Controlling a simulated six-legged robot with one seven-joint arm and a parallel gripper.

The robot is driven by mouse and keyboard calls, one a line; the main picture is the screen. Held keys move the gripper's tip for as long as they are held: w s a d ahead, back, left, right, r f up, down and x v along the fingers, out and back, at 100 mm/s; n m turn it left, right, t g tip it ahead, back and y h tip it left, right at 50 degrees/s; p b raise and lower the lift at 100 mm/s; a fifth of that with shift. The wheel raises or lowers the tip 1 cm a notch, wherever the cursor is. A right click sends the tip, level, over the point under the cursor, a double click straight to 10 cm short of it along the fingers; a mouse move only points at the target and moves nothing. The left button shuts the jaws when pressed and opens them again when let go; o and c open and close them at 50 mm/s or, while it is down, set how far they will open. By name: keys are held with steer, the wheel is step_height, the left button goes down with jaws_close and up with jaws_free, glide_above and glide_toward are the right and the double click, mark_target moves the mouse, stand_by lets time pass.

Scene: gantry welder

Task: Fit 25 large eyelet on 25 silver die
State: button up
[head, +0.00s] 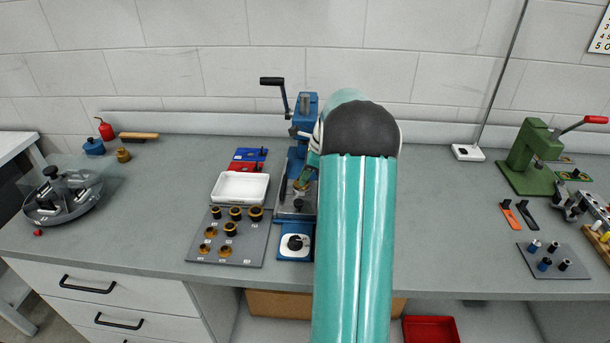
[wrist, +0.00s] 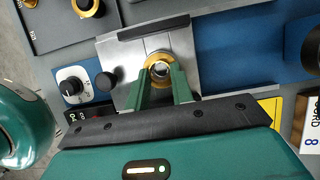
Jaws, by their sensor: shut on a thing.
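My gripper (wrist: 160,80) has its two green fingers closed on a gold ring, the large eyelet (wrist: 150,76), over the metal base plate of the blue press. A silver round piece, apparently the silver die (wrist: 160,69), shows inside the ring. I cannot tell whether the eyelet is seated on it or held just above. In the head view my gripper (head: 304,178) is at the front of the blue press (head: 296,160), with a small gold bit of the eyelet (head: 298,186) showing. My arm hides the press's right side.
Left of the press, a grey rack (head: 243,256) holds several black-and-gold pieces, with a white tray (head: 240,187) behind it. A dial box (head: 295,245) sits at the press's front. A green press (head: 530,160) stands far right.

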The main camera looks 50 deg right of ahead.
steer(key=shift+f, duration=0.55)
steer(key=o, duration=1)
steer(key=shift+o, duration=0.2)
steer(key=shift+r, duration=0.1)
steer(key=v, duration=1.3)
steer(key=shift+r, duration=0.35)
